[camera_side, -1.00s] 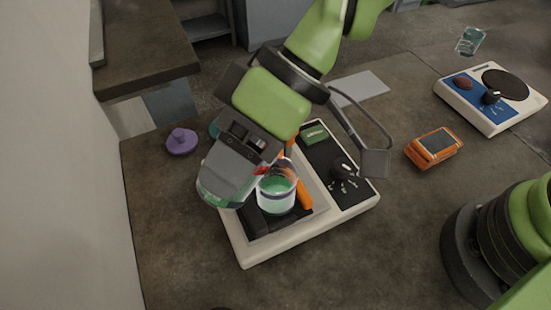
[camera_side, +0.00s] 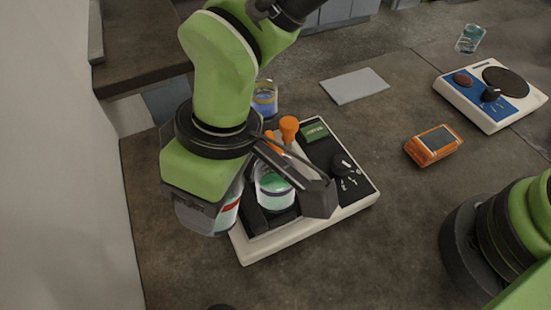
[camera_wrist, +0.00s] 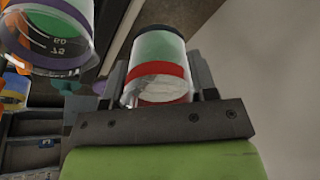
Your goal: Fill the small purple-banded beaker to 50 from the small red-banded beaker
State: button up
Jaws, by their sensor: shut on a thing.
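My gripper (camera_side: 212,212) is shut on the small red-banded beaker (camera_side: 229,214), left of the shaker and beside the purple-banded beaker. In the wrist view my gripper (camera_wrist: 160,82) has a finger on each side of the red-banded beaker (camera_wrist: 158,72), which still holds green liquid. The beaker looks about upright. The small purple-banded beaker (camera_side: 273,188) stands on the shaker with green liquid in it. The green surface looks near 50; I cannot read the exact level.
The white-framed shaker (camera_side: 290,238) has a dark control panel, a knob and orange clamp parts (camera_side: 289,126). A blue-filled beaker (camera_side: 264,98) stands behind it. An orange device (camera_side: 433,145), a blue-white hotplate (camera_side: 490,100) and a glass beaker (camera_side: 470,39) are at right.

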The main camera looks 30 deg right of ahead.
jog(key=shift+a+f+h, duration=0.25)
jog(key=shift+f+h, duration=0.1)
jog(key=shift+f, duration=0.3)
jog(key=shift+a+f+h, duration=0.2)
jog(key=shift+f+h, duration=0.15)
jog(key=shift+f, duration=0.25)
jog(key=shift+s+a+f+h+p, duration=0.1)
jog(key=shift+a+f+h+p, duration=0.15)
jog(key=shift+a+h, duration=0.5)
jog(key=shift+d+h, duration=0.15)
jog(key=shift+h, duration=0.1)
